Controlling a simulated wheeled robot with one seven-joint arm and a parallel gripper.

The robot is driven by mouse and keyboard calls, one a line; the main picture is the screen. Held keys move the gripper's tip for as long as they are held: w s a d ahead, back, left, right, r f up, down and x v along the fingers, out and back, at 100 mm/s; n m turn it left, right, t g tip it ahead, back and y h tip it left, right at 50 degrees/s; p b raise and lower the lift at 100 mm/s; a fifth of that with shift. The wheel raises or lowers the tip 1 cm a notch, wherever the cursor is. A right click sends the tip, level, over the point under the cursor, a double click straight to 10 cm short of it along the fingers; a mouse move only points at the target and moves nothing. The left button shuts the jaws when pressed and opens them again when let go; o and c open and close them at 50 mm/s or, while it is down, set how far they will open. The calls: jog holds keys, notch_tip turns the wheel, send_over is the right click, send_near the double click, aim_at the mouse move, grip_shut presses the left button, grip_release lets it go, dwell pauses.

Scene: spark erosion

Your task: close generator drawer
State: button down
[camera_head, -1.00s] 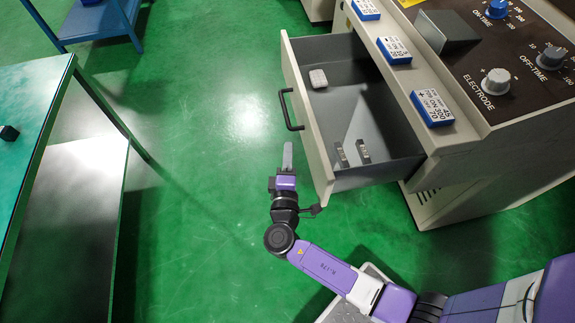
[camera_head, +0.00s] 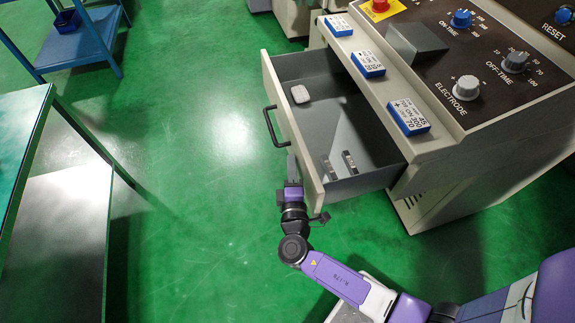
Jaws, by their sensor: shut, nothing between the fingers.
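The generator drawer (camera_head: 284,127) is pulled open from the cream generator cabinet (camera_head: 440,190). Its front panel faces left and carries a black bar handle (camera_head: 270,126). Inside the grey drawer lie a small white block (camera_head: 300,94) at the far end and two small metal pieces (camera_head: 340,164) at the near end. My gripper (camera_head: 291,164) is shut and empty. It is just outside the front panel, near the handle's near end. The fingers look very close to the panel; I cannot tell whether they touch it.
The cabinet top holds knobs and several blue labelled blocks (camera_head: 408,117) along its edge. A table (camera_head: 22,135) with a lower shelf stands at the left, and a blue stand (camera_head: 85,50) at the back left. Green floor (camera_head: 195,160) between table and drawer is clear.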

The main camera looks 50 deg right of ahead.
aim_at(350, 157)
jog(key=s+d+b, duration=0.1)
jog(key=s+d, duration=0.2)
jog(key=d, duration=0.1)
jog(key=s+d+b, duration=0.2)
jog(key=s+d, duration=0.1)
jog(key=d, duration=0.2)
jog(key=s+d+b, duration=0.2)
jog(key=s+d, duration=0.1)
jog(key=d, duration=0.2)
jog(key=shift+s+d+f, duration=0.1)
jog(key=shift+s+d, duration=0.05)
jog(key=shift+s, duration=0.2)
jog(key=shift+s+d+b, duration=0.4)
jog(key=shift+d, duration=0.2)
